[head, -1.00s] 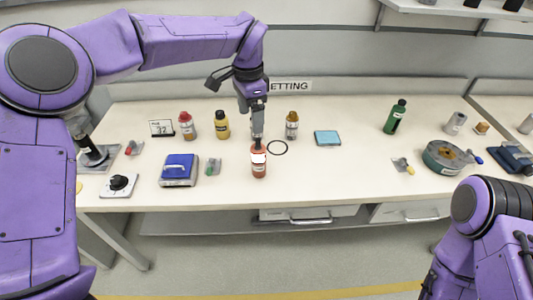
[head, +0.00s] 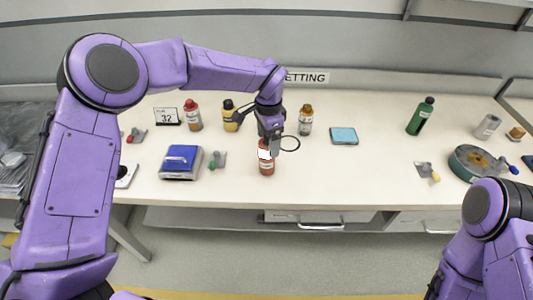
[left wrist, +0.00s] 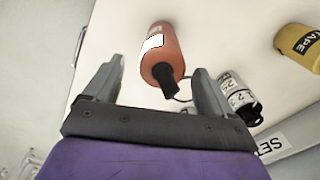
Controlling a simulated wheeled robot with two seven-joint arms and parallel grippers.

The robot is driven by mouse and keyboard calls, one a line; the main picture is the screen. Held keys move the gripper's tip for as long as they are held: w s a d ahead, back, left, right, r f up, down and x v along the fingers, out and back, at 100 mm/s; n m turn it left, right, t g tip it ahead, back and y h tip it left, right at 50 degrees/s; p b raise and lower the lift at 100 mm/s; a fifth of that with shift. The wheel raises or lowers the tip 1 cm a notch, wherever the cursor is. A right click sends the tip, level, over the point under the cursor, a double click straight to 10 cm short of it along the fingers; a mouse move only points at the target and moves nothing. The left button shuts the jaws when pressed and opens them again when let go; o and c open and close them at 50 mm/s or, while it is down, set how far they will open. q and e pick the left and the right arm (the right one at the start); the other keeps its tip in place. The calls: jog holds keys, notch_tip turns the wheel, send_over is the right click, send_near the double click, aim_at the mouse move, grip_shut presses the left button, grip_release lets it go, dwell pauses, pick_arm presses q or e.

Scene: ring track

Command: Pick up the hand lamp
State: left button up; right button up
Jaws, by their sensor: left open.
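I cannot clearly tell any thing here as a hand lamp. A blue and grey box with a light handle on top (head: 181,162) stands left of centre on the bench. My left gripper (head: 272,150) is open, pointing down over a red-brown bottle with a white label (head: 267,168). In the left wrist view this bottle (left wrist: 163,52) and its black cap show ahead of and between the spread fingers (left wrist: 152,85). The fingers hold nothing; whether they touch the bottle I cannot tell. My right arm is at the lower right; its gripper is out of view.
A yellow bottle (head: 230,118), a red-capped bottle (head: 193,117) and an amber bottle (head: 305,122) stand behind. A light blue pad (head: 344,135), green bottle (head: 420,117) and green reel (head: 461,166) are further right. Bench front right of centre is clear.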

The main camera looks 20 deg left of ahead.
pick_arm(q)
notch_tip(320, 180, down, 2)
jog(key=shift+w+a+f, duration=0.1)
jog(key=shift+w+f, duration=0.05)
jog(key=shift+f, duration=0.05)
jog(key=shift+r, duration=0.1)
grip_shut()
jog(key=shift+r, duration=0.1)
